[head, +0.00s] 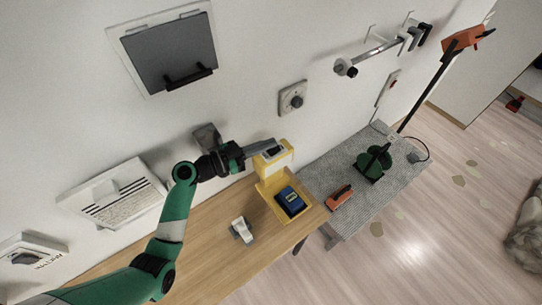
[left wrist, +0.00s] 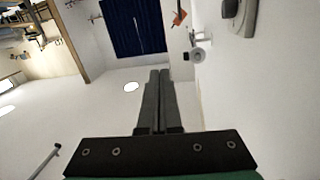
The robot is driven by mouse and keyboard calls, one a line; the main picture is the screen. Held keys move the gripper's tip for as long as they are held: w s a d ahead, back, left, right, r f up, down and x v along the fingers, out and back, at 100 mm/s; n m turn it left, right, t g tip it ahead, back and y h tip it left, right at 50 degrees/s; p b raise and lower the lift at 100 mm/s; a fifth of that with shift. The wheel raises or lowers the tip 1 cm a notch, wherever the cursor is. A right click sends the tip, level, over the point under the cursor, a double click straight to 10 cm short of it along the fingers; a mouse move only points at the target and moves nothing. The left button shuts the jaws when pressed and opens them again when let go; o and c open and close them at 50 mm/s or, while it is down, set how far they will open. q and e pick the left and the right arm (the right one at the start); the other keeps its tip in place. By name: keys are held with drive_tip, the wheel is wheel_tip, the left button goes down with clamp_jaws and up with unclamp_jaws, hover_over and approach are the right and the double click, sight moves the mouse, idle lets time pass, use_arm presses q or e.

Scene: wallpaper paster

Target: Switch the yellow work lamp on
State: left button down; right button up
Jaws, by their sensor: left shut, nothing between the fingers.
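A yellow upright unit (head: 274,164) with a dark panel on top stands at the right end of the wooden table. I cannot tell for sure that it is the yellow work lamp, nor whether any light is on. A blue block-like device (head: 290,201) sits in the yellow tray at its front. My left gripper (head: 272,145) is shut and empty, with its fingertips by the top of the yellow unit; I cannot tell whether they touch it. Its closed fingers (left wrist: 160,76) show in the left wrist view, where the yellow unit does not appear. My right gripper is not in view.
An orange-headed pole (head: 460,41) stands at the right. A wall dial (head: 292,97) and a rod on hooks (head: 375,51) are above the table. A grey mat-topped bench (head: 400,172) holds a green tool and an orange item. A white device (head: 241,229) lies on the wooden table.

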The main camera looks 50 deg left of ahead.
sight(271, 151)
use_arm(q)
drive_tip(key=s+a+f+n+y+b, duration=0.1)
drive_tip(key=s+a+f+n+y, duration=0.1)
drive_tip(key=s+a+f, duration=0.2)
wheel_tip(271, 151, down, 2)
drive_tip(key=shift+a+f+n+y, duration=0.3)
drive_tip(key=shift+a+y, duration=0.1)
drive_tip(key=shift+a, duration=0.75)
drive_tip(key=shift+s, duration=0.1)
drive_tip(key=w+b, duration=0.1)
drive_tip(key=b, duration=0.1)
drive_tip(key=w+b, duration=0.2)
drive_tip(key=b, duration=0.1)
drive_tip(key=w+d+f+b, duration=0.1)
drive_tip(key=w+b, duration=0.1)
drive_tip(key=shift+w, duration=0.25)
drive_tip(key=w, duration=0.3)
drive_tip(key=shift+w+d+r+p, duration=0.1)
drive_tip(key=shift+w+d+p, duration=0.2)
drive_tip(key=shift+w, duration=0.05)
drive_tip(key=shift+w+f+b, duration=0.15)
drive_tip(key=shift+w+f, duration=0.05)
drive_tip(key=shift+f, duration=0.5)
drive_tip(key=shift+w+f+b, duration=0.15)
drive_tip(key=shift+w+f, duration=0.05)
drive_tip(key=shift+f, duration=0.45)
drive_tip(key=shift+w+f+b, duration=0.15)
drive_tip(key=shift+w+f, duration=0.05)
drive_tip(key=shift+f, duration=0.5)
